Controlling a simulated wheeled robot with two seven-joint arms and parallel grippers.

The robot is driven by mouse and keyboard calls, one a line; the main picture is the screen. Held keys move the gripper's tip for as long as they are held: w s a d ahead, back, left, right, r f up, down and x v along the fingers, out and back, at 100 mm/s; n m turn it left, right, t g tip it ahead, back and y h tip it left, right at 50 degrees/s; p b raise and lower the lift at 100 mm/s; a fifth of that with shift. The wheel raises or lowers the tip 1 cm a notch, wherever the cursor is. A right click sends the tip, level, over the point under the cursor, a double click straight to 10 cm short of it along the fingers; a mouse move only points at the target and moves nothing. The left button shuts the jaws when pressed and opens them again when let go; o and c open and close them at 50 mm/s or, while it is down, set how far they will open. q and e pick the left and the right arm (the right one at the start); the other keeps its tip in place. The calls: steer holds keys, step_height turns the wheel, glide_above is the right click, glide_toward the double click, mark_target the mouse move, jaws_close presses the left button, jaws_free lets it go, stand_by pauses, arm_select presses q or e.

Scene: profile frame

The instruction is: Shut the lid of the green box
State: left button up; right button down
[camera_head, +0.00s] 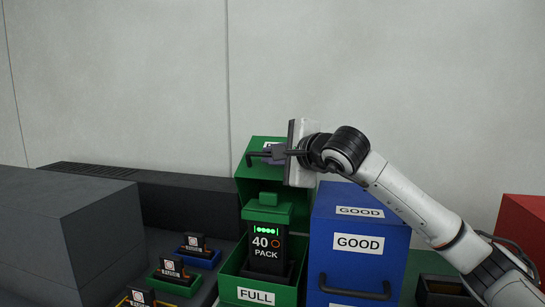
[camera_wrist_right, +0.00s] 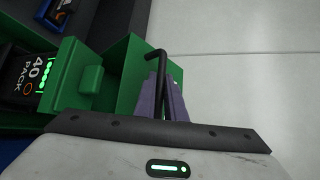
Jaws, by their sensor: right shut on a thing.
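The green box (camera_head: 230,285) with a FULL label stands in the middle of the head view. Its green lid (camera_head: 247,190) is open and stands up behind the box; it also shows in the wrist view (camera_wrist_right: 128,82). A black pack (camera_head: 265,251) marked 40 PACK, with a green top, stands in the box. My right gripper (camera_head: 272,154) is at the upper part of the lid, its purple fingers (camera_wrist_right: 163,98) shut on a black bent handle (camera_wrist_right: 153,56). The gripper partly hides the lid's upper label. My left gripper is not in view.
A blue box (camera_head: 335,255) labelled GOOD, with a black handle, stands close on the right. Small packs sit in blue (camera_head: 207,262), green (camera_head: 172,287) and yellow holders at the left. A grey block (camera_head: 60,235) stands far left, a red box (camera_head: 525,225) far right.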

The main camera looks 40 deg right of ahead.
steer(key=shift+f, duration=0.2)
steer(key=c, duration=1.8)
jaws_free()
steer(key=shift+c, duration=0.2)
steer(key=shift+s, duration=0.35)
steer(key=b+v, duration=0.2)
steer(key=v, duration=0.7)
steer(key=shift+s+r, duration=0.3)
steer(key=shift+r, duration=0.15)
steer(key=shift+a, duration=0.1)
steer(key=shift+c, duration=0.4)
